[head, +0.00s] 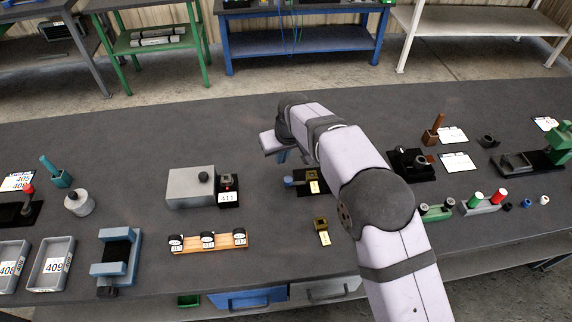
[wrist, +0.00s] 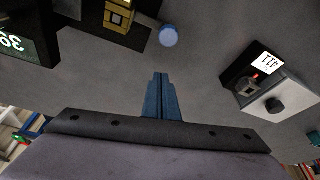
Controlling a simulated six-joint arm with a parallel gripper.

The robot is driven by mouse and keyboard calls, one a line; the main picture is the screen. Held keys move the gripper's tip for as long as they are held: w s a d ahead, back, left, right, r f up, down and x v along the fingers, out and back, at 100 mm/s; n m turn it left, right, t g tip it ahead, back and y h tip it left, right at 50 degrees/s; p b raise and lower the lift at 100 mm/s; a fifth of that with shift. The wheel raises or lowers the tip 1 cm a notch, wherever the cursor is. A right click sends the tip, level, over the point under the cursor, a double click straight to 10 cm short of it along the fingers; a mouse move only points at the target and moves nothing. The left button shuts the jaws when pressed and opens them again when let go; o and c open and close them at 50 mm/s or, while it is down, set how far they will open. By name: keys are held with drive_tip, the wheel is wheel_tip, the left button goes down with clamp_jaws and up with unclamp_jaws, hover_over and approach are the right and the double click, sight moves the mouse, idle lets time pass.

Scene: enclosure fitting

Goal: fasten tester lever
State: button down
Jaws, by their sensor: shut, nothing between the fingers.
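A black-based device (head: 322,187) stands mid-table, partly behind my arm. A blue round knob (head: 289,181) shows at its left side, and a yellow block (head: 312,175) sits on it.
A grey box (head: 190,187) with a black unit labelled 411 (head: 228,190) stands to the left. A loose yellow block with a tag (head: 321,226) lies in front. A wooden rack (head: 210,247) holds several numbered round pieces. Bare table lies between the grey box and the device.

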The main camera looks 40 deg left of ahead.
drive_tip(key=shift+a+f+p, duration=0.1)
drive_tip(key=shift+f+p, duration=0.2)
drive_tip(key=shift+f, duration=0.35)
drive_tip(key=shift+s+d+p, duration=0.3)
drive_tip(key=shift+d, duration=0.25)
drive_tip(key=shift+s+d+p, duration=0.3)
drive_tip(key=shift+d, duration=0.25)
drive_tip(key=shift+s+d, duration=0.3)
drive_tip(key=shift+d, duration=0.25)
drive_tip(key=shift+f, duration=0.1)
